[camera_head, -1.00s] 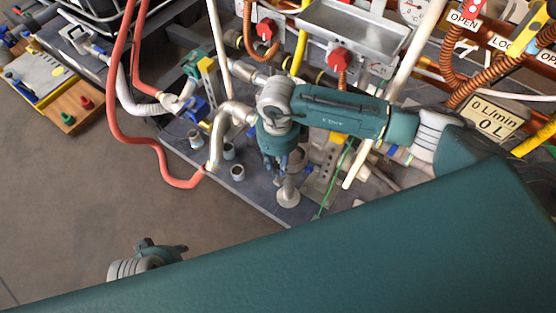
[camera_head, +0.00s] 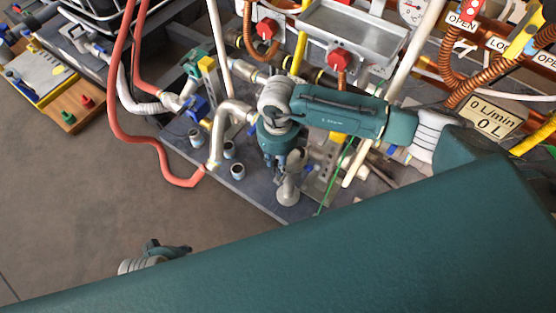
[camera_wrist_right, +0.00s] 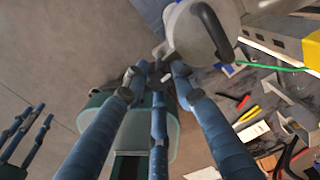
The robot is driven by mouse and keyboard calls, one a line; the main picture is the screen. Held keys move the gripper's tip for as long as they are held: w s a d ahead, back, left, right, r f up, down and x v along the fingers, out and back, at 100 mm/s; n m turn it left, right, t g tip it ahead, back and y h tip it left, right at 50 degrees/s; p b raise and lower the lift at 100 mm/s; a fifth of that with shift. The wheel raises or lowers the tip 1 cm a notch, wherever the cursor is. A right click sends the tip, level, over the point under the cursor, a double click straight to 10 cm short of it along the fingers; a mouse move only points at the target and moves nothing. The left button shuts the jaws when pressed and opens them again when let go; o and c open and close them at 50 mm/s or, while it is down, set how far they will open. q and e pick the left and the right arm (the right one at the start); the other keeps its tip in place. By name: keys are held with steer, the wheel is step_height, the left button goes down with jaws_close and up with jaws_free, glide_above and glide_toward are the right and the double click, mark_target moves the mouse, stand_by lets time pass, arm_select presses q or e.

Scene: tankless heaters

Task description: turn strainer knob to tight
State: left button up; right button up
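The strainer knob is hard to single out. A grey rounded fitting (camera_head: 288,190) at the front edge of the bench may belong to it. My right gripper (camera_head: 276,164) points down just behind and left of this fitting. In the right wrist view, my right gripper's blue fingers (camera_wrist_right: 156,78) converge around a small dark part. A large grey body with a black curved strip (camera_wrist_right: 205,38) is close beside the fingertips. I cannot tell whether the fingers grip anything. My left gripper (camera_head: 165,250) shows partly at the lower left, mostly hidden behind my arm, away from the fitting.
Silver pipes (camera_head: 218,140) and short upright stubs (camera_head: 238,171) stand left of the right gripper. A red hose (camera_head: 115,110) loops down at the left. A white pole (camera_head: 361,152) and a green wire (camera_head: 336,178) are close on the right. Open floor (camera_head: 80,190) lies left.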

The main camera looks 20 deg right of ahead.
steer(key=o, duration=0.3)
steer(key=shift+o, duration=0.2)
steer(key=shift+r, duration=0.15)
step_height(320, 180, up, 12)
stand_by(0.6)
